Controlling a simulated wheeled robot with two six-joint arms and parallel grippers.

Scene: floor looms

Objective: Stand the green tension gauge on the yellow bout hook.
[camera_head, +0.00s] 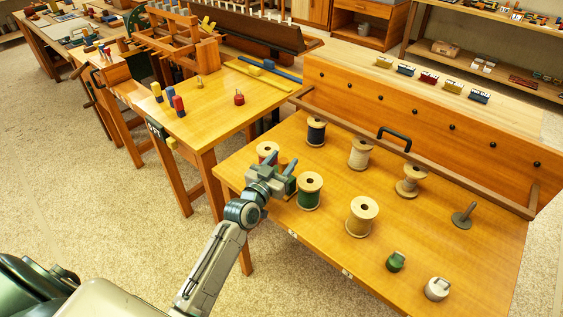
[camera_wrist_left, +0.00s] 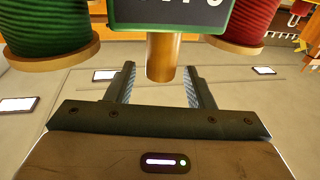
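In the left wrist view a dark green plate with white characters (camera_wrist_left: 172,12), which looks like the green tension gauge, stands on a brass-coloured post (camera_wrist_left: 162,58). The post is between the two fingers of my left gripper (camera_wrist_left: 161,82), with a gap on each side. In the head view my left gripper (camera_head: 270,178) is at the table's left part, between the red and green spools; a dark green edge of the gauge (camera_head: 291,186) shows beside it. I cannot tell which yellow thing is the bout hook. My right gripper is out of view.
Close by are the green spool (camera_head: 310,192) and red spool (camera_head: 267,151). Plain spools (camera_head: 362,216), a green weight (camera_head: 396,262) and a pale weight (camera_head: 437,288) stand on the slanted table. Yellow and other coloured blocks (camera_head: 452,87) line the ledge behind.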

